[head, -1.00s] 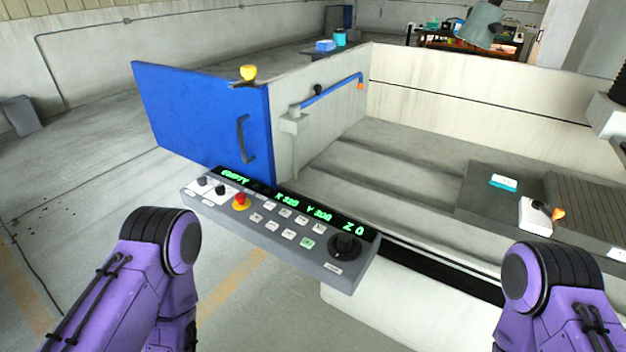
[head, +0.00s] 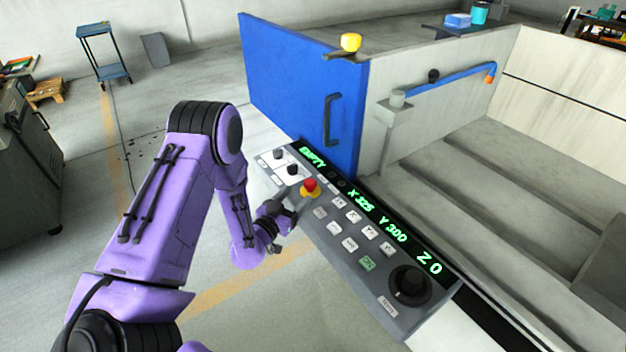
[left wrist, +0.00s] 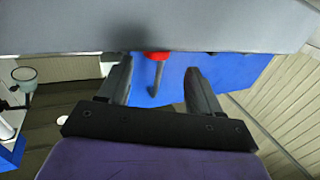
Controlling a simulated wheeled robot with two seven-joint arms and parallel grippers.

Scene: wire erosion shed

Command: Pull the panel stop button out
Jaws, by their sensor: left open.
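The stop button (head: 310,187) is a red mushroom cap on a yellow base, near the left end of the grey control panel (head: 388,312). My left gripper (head: 296,203) is open beside the button, at the panel's near edge. In the left wrist view the red button (left wrist: 158,56) shows in the gap between the open fingers of my left gripper (left wrist: 159,66). Its upper part is cut off there by the grey panel surface (left wrist: 160,25). I see no contact between fingers and button. My right gripper is not in view.
Dark knobs (head: 293,169) stand left of the button, and white keys (head: 353,216) lie to its right. A large black dial (head: 410,285) is at the panel's right end. A blue door (head: 290,85) with a dark handle (head: 332,118) stands behind. Floor in front is clear.

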